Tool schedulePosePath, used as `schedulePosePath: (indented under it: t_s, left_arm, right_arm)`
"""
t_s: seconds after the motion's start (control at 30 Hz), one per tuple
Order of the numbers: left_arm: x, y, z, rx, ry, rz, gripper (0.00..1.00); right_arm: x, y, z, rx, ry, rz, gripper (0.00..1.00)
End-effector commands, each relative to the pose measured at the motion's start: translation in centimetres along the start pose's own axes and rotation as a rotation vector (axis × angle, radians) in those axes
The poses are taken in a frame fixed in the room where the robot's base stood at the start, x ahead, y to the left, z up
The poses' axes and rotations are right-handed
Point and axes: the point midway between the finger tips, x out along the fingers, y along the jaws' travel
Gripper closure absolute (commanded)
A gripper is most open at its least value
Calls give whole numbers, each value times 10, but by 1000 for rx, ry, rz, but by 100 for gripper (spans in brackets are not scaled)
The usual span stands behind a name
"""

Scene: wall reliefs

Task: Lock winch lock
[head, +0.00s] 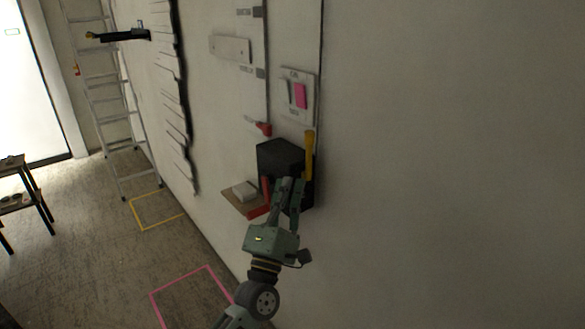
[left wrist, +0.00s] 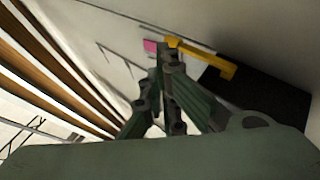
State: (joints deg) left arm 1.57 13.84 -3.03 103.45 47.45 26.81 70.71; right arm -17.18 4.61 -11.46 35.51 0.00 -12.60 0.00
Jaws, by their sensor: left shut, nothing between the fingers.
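A black box (head: 281,157), which looks like the winch housing, is mounted on the white wall. A yellow lever (head: 309,147) stands upright at its right side. In the left wrist view the yellow lever (left wrist: 207,61) lies beside and beyond my fingertips, in front of the dark box (left wrist: 262,90). A red part (head: 266,190) shows at the box's lower left. I cannot tell which part is the lock. My left gripper (head: 289,183) is shut and empty, in front of the box's lower part. It also shows in the left wrist view (left wrist: 173,62). Contact with the lever is unclear.
A ladder (head: 110,100) leans at the back left. The wall on the right is bare.

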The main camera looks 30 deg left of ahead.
Motion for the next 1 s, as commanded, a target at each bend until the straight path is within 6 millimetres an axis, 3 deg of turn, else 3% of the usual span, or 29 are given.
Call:
schedulePosePath:
  t_s: [0.2,0.77,0.87,0.97,1.0]
  left_arm:
    - [-20,0,0,2,-1,0,100]
    - [-21,-1,0,2,0,-1,100]
    - [-27,-14,-2,32,0,-32,100]
    - [-44,-52,-9,127,-6,-120,100]
    - [-55,-72,-13,181,-13,-170,100]
  right_arm:
    - [0,0,0,0,0,0,69]
    - [0,-1,0,0,0,-1,69]
    - [1,-1,0,0,0,-1,69]
    - [3,-1,0,0,0,-1,69]
    - [4,-1,0,0,0,-1,69]
